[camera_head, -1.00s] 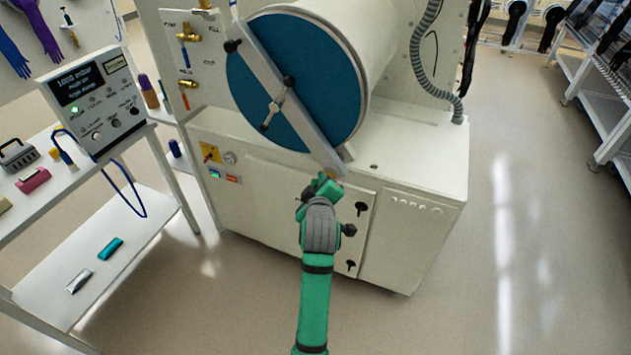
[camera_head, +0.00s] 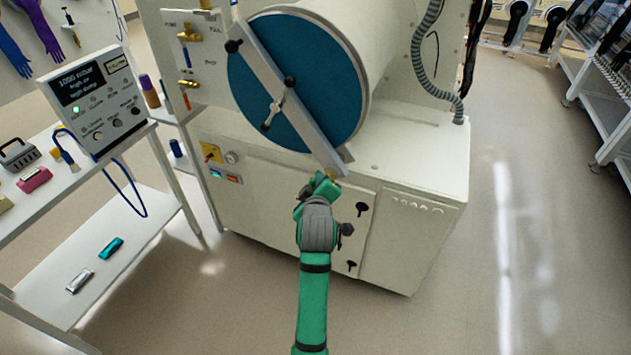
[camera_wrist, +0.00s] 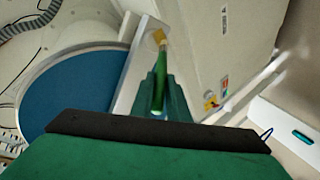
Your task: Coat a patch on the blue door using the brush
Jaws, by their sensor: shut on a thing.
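The round blue door (camera_head: 310,100) is on the front of the glovebox chamber, with a grey bar and a handle across it. In the wrist view the blue door (camera_wrist: 75,98) fills the left side. My gripper (camera_head: 325,185) is below the lower end of the bar. It is shut on the brush, whose green handle (camera_wrist: 159,90) points away from me and ends in a yellowish tip (camera_wrist: 159,37). In the wrist view the tip overlaps the grey bar; I cannot tell whether it touches. The brush is mostly hidden by my gripper in the head view.
A white cabinet (camera_head: 270,190) with black knobs stands under the chamber. A cart (camera_head: 150,245) with a control box (camera_head: 95,105) and small items is at the left. A grey hose (camera_head: 425,60) hangs at the right. The floor at right is clear.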

